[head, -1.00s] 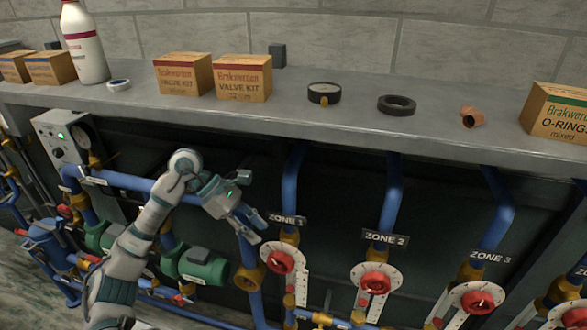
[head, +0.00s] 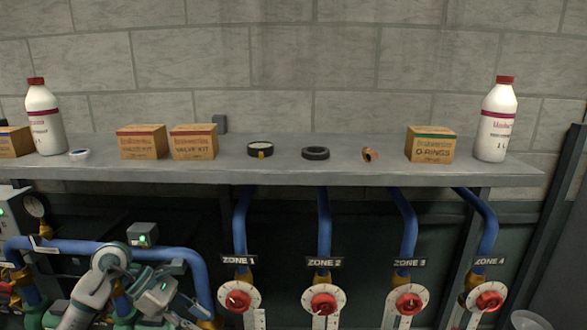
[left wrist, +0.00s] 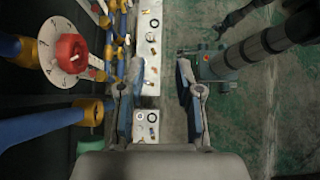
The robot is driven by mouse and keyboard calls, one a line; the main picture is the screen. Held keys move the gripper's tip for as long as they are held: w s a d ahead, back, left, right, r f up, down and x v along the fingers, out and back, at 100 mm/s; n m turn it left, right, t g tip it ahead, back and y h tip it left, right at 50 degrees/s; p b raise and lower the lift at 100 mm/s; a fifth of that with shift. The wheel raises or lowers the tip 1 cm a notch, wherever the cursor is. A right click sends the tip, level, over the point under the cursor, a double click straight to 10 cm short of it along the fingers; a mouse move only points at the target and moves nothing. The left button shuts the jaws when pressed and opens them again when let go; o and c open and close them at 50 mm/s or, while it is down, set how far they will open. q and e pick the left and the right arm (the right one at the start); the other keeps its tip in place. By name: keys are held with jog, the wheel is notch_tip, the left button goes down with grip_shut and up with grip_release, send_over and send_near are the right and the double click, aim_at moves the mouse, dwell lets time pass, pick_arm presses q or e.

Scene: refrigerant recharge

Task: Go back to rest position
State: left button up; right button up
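My left arm comes in at the lower left of the head view, in front of the blue pipes. Its gripper (head: 188,314) is low in that picture, left of the ZONE 1 valve (head: 238,299), with its fingertips hard to make out. In the left wrist view the two fingers of my left gripper (left wrist: 155,80) stand apart with nothing between them. A red valve knob with a white dial (left wrist: 68,58) shows to their left, apart from them. My right gripper is in neither view.
A grey shelf (head: 290,172) runs across, bearing white bottles (head: 497,120), boxes (head: 194,142), a gauge (head: 260,149) and a black ring (head: 315,153). Below are several red-knobbed zone valves (head: 324,301) on blue pipes. A narrow white surface with small parts (left wrist: 148,75) lies beyond the fingers.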

pick_arm(q)
jog(key=d+n+t+h, duration=0.2)
jog(key=d+n+h, duration=0.6)
jog(key=d+h, duration=0.6)
jog(key=w+a+f+n+t+y, duration=0.25)
jog(key=n+t+y, duration=0.25)
jog(key=n+t, duration=0.5)
jog(key=w+a+f+n+t+y, duration=0.2)
jog(key=f+n+t+y, duration=0.2)
jog(key=n+t, duration=0.65)
jog(key=s+a+f+n+g+y, duration=0.2)
jog(key=a+f+n+g+y, duration=0.15)
jog(key=f+n+y, duration=0.4)
jog(key=s+a+f+n+g+y, duration=0.15)
jog(key=a+f+n+y, duration=0.35)
jog(key=f+n, duration=0.5)
jog(key=s+a+f+n+g+y, duration=0.1)
jog(key=s+f+n+g, duration=0.2)
jog(key=s+f+g, duration=0.65)
jog(key=s+f+n+g, duration=0.35)
jog(key=s+f, duration=0.75)
jog(key=s, duration=0.6)
notch_tip(320, 180, down, 24)
jog(key=s+g, duration=0.2)
jog(key=s+a+f+g, duration=0.1)
jog(key=s+a+f, duration=0.2)
jog(key=s+f, duration=1.5)
jog(key=shift+a+f, duration=0.2)
